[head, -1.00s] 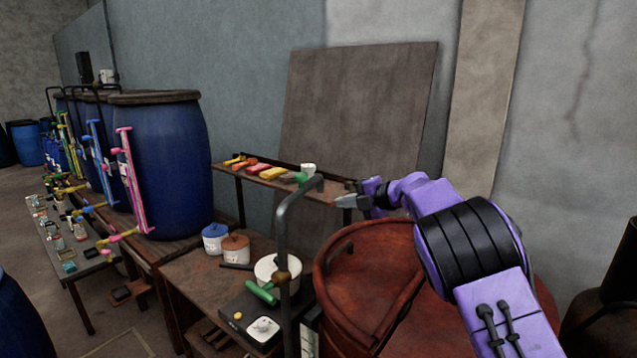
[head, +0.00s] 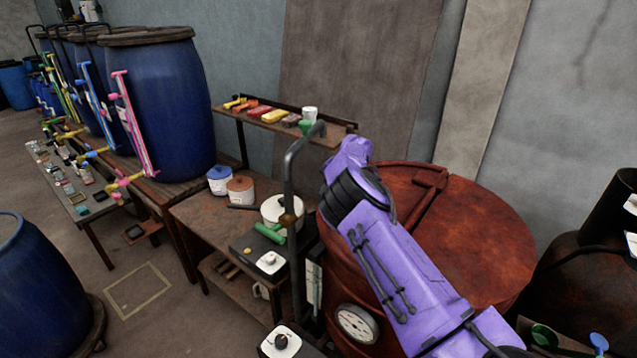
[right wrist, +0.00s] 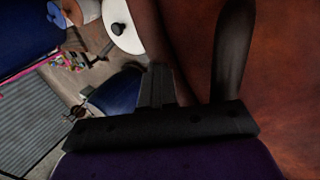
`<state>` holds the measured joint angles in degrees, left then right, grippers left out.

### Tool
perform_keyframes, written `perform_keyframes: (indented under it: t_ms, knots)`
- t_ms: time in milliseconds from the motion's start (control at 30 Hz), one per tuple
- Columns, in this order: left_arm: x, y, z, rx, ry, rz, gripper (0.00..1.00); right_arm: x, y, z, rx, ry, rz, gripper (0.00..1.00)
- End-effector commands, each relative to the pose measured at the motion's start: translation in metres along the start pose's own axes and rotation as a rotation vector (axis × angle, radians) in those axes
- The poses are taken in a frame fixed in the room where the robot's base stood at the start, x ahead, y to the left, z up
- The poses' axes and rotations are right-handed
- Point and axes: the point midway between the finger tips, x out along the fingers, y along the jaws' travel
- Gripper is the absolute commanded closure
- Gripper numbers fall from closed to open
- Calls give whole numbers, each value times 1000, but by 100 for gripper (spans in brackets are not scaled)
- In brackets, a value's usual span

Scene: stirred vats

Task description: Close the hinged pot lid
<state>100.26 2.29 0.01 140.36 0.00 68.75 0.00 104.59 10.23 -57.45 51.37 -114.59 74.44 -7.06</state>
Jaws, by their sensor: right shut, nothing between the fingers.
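The large rusty red pot (head: 345,300) stands right of centre in the head view. Its round top (head: 470,230) looks flat, with a raised seam (head: 418,205) across it. My right arm covers the left part of the top, so I cannot tell whether the whole lid lies flush. My right gripper is hidden behind my purple arm in the head view. In the right wrist view my right gripper (right wrist: 156,85) is shut and empty, close over the pot's rusty surface (right wrist: 285,80). A dark bar, perhaps a handle (right wrist: 233,50), stands beside the fingers, apart from them. My left gripper is not in view.
A bent grey pipe (head: 290,180) rises just left of the pot. A bench (head: 195,215) left of it holds a white pot (head: 280,210) and small jars. A shelf (head: 325,137) stands behind. A dark vessel (head: 590,270) is at the right. Blue barrels (head: 160,110) stand left.

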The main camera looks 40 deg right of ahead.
Motion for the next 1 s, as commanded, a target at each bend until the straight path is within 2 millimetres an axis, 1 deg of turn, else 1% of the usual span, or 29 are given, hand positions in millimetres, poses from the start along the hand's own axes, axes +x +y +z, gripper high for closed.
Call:
perform_keyframes:
  t_ms: [33,167,567,667,733,767,833,867,900,1000]
  knots:
    - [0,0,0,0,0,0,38,3,-4,0,3,1,-3,100]
    - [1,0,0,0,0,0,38,6,-7,1,4,2,-4,100]
    - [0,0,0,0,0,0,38,8,-8,-2,6,8,-9,100]
    - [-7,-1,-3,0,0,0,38,-2,-2,-2,5,8,-7,100]
    - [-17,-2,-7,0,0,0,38,-16,7,-2,3,5,-3,100]
    - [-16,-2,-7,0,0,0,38,-21,10,-1,1,3,0,100]
    - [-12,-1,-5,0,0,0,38,-36,18,0,-1,-3,6,100]
    - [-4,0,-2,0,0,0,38,-40,20,0,-1,-3,7,100]
    - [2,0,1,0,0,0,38,-50,26,1,-1,-4,8,100]
    - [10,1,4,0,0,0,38,-76,40,2,-2,-6,9,100]
